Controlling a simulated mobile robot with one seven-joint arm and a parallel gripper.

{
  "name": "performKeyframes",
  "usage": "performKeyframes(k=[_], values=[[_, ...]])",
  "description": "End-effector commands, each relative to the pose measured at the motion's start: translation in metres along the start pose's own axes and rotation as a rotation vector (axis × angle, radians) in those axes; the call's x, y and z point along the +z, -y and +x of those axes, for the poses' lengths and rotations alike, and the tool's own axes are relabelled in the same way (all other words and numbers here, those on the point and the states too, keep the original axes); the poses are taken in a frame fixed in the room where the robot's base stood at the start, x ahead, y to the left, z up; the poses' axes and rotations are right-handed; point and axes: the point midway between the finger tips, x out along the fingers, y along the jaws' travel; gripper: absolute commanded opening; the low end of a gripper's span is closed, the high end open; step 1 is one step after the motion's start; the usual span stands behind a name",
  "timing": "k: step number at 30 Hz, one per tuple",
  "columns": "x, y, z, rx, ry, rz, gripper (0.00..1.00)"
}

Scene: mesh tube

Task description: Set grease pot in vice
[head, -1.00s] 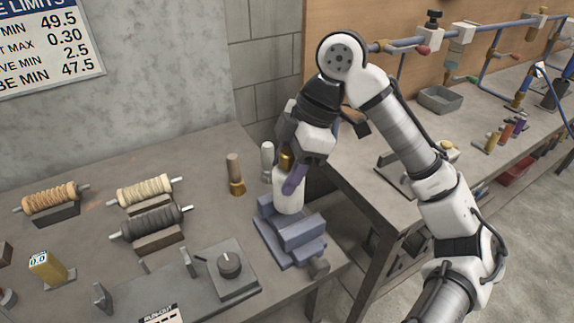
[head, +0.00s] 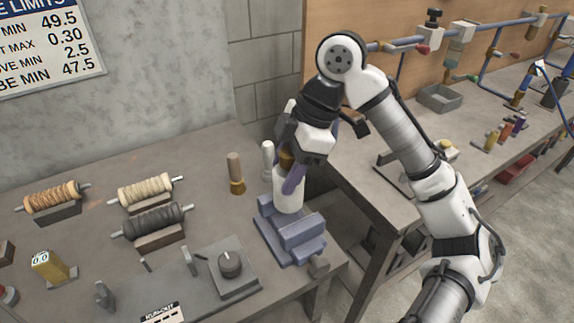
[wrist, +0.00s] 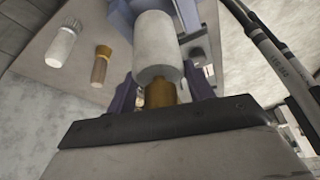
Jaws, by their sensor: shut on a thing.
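The grease pot (head: 288,196) looks like a white cylinder with a brass-brown neck, and it stands about upright at the vice. My gripper (head: 291,174) is above it, with its purple fingers shut on the pot's neck end. In the wrist view the white pot body (wrist: 158,45) points away from my gripper, with the brass part (wrist: 160,92) between the fingers. The blue-grey vice (head: 300,232) sits on the bench, below and in front of the pot. The pot's lower end is hidden behind the near jaw, so I cannot tell whether it touches the vice.
A brown-and-brass bottle (head: 236,175) and a white bottle (head: 268,158) stand just left of the pot. Wound rollers (head: 145,191) and a grey device with a knob (head: 230,268) are further left. A second bench (head: 400,140) with pipes lies right.

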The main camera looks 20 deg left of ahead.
Motion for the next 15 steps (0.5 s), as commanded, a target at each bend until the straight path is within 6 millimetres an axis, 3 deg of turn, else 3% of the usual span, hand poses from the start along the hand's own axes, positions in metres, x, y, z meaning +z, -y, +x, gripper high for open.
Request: performKeyframes(k=[15], values=[[0.0024, 0.0000, 0.0056, 0.001, 0.000, 0.000, 0.21]])
